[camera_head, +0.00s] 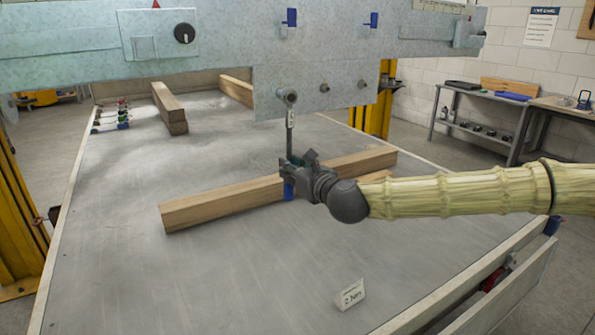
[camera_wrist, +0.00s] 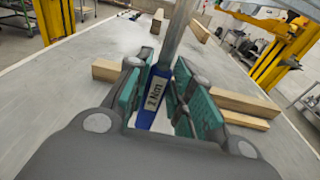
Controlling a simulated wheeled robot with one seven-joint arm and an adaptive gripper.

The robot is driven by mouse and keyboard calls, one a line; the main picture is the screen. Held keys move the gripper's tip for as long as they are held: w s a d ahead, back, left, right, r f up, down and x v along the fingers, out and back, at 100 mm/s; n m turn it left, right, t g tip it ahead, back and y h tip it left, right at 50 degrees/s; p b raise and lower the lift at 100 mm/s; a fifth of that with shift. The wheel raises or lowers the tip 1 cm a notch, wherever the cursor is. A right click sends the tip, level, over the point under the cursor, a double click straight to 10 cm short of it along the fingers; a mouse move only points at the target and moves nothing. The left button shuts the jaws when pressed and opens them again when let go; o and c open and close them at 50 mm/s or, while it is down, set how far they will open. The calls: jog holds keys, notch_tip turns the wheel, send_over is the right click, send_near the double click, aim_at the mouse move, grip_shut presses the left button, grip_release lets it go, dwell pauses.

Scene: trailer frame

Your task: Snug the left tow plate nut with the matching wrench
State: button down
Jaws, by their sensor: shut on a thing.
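The tow plate (camera_head: 262,108) hangs from the grey trailer frame, with a left nut (camera_head: 288,96), a middle nut (camera_head: 325,88) and a right one (camera_head: 361,83). My gripper (camera_head: 293,172) is shut on the blue handle of a wrench (camera_head: 290,138). The wrench stands roughly upright, with its upper end at the left nut; whether it is fully seated I cannot tell. In the wrist view the blue handle of the wrench (camera_wrist: 155,98), with a "2 Nm" label, sits between the green finger pads of my gripper (camera_wrist: 160,100). The wrench head is out of that view.
A long wooden beam (camera_head: 230,198) lies just behind my gripper on the grey bed (camera_head: 230,275). Several other wrenches (camera_head: 110,117) lie at the far left. A "2 Nm" card (camera_head: 350,294) stands near the front. Yellow posts (camera_head: 378,112) flank the bed. The bed's front left is clear.

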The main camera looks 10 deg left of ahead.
jog(key=shift+r, duration=0.1)
jog(key=w+d+r+n+t+h, duration=0.1)
jog(key=w+d+r+n, duration=0.8)
jog(key=d+n, duration=0.2)
jog(key=shift+d+p, duration=0.45)
jog(key=shift+d, duration=0.45)
dwell(1.1)
jog(key=shift+w+f, duration=0.1)
jog(key=shift+f, duration=0.05)
jog(key=shift+s+a+f+m+b, duration=0.25)
jog(key=shift+a+f+m+b, duration=0.1)
jog(key=shift+f+b, duration=0.25)
jog(key=shift+s+a+f+m+b, duration=0.25)
jog(key=shift+f+m+b, duration=0.1)
jog(key=shift+f+b, duration=0.15)
